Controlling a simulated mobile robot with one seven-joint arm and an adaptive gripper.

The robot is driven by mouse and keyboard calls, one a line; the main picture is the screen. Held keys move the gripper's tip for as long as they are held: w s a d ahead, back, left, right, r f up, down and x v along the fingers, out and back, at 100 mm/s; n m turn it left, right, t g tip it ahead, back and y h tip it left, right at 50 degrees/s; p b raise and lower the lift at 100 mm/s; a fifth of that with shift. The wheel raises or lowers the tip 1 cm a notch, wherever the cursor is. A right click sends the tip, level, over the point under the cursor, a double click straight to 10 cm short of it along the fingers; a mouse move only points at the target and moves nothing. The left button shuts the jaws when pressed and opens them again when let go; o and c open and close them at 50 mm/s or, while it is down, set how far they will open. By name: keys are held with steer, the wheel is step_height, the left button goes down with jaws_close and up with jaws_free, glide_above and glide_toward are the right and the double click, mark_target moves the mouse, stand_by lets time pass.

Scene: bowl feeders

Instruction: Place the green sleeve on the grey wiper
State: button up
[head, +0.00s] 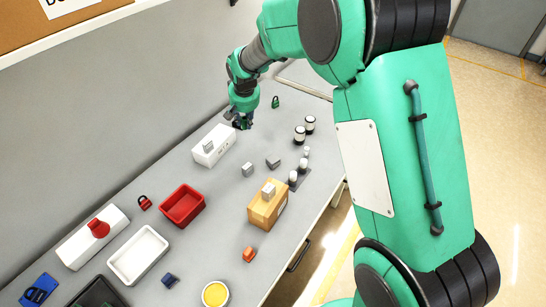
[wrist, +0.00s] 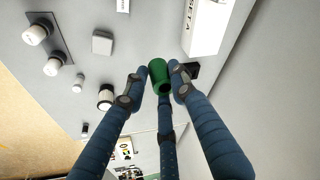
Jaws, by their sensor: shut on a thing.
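My gripper (wrist: 159,80) is shut on the green sleeve (wrist: 158,72), a short hollow tube, and holds it between its blue fingers above the grey table. In the head view my gripper (head: 240,122) is at the far end of the table, just beyond the white box; the sleeve cannot be made out there. A small grey block (head: 247,169) and a darker grey piece (head: 273,162) lie on the table nearer than the gripper. A grey block (wrist: 102,42) also shows in the wrist view, apart from the sleeve. I cannot tell which grey piece is the wiper.
A white box (head: 205,155) with a grey piece on top stands near my gripper. A tan box (head: 262,210), red bin (head: 168,208), white tray (head: 127,268) and black-and-white cylinders (head: 299,135) stand around. A green padlock (head: 275,101) lies at the far end. Bare table lies between them.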

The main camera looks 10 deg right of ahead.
steer(key=s+d+m+p, duration=0.15)
steer(key=s+d, duration=0.25)
steer(key=d, duration=0.7)
steer(key=shift+a+f, duration=0.2)
steer(key=shift+f, duration=1.15)
steer(key=shift+a+f, duration=0.2)
steer(key=shift+f, duration=1.1)
steer(key=shift+f, duration=0.1)
steer(key=b, duration=0.2)
glide_above(273, 157)
steer(key=s, duration=0.1)
steer(key=shift+s+f, duration=0.15)
steer(key=shift+f, duration=2.9)
steer(key=shift+f, duration=1.85)
steer(key=shift+c, duration=0.2)
steer(key=shift+f, duration=0.15)
